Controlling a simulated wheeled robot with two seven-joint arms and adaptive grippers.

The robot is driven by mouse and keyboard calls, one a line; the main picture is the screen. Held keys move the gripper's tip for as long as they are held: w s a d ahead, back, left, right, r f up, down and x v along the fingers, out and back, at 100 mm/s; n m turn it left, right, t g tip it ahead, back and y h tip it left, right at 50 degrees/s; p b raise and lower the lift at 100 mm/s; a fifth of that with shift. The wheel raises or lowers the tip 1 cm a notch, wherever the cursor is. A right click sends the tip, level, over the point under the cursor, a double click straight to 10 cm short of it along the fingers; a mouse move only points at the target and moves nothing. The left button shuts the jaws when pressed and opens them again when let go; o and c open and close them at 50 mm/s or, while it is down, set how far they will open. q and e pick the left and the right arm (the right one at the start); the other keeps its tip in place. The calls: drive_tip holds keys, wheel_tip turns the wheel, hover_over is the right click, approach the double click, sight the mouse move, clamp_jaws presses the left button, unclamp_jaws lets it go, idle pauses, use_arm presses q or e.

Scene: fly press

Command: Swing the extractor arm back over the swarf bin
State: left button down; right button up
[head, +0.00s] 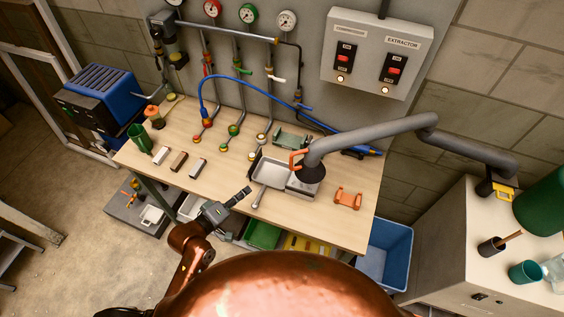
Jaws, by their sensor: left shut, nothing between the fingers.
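The grey extractor arm (370,137) comes from a bracket at the right and bends over the workbench. Its dark hood (311,172) hangs above the bench, over the right end of a grey tray (268,172). An orange handle (293,159) sits on the hood's left side. A blue bin (402,240), perhaps the swarf bin, stands on the floor at the bench's right end, apart from the hood. My left gripper (243,194) is shut and empty near the bench's front edge, left of and nearer than the hood. My right gripper is not in view.
The bench (330,222) carries small blocks, a green cup (140,138), and an orange holder (347,198) right of the hood. A blue hose (245,103) runs behind. A white cabinet (450,235) stands right. The switch box (377,52) is on the wall.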

use_arm(q)
drive_tip(key=w+d+r+n+t+h, duration=0.25)
drive_tip(key=d+r+n+h, duration=0.2)
drive_tip(key=r, duration=0.35)
drive_tip(key=w+d+y+p, duration=0.1)
drive_tip(key=w+d+p, duration=0.2)
drive_tip(key=w+d, duration=0.2)
drive_tip(key=d+m, duration=0.1)
drive_tip(key=d, duration=0.2)
drive_tip(key=shift+p, duration=0.35)
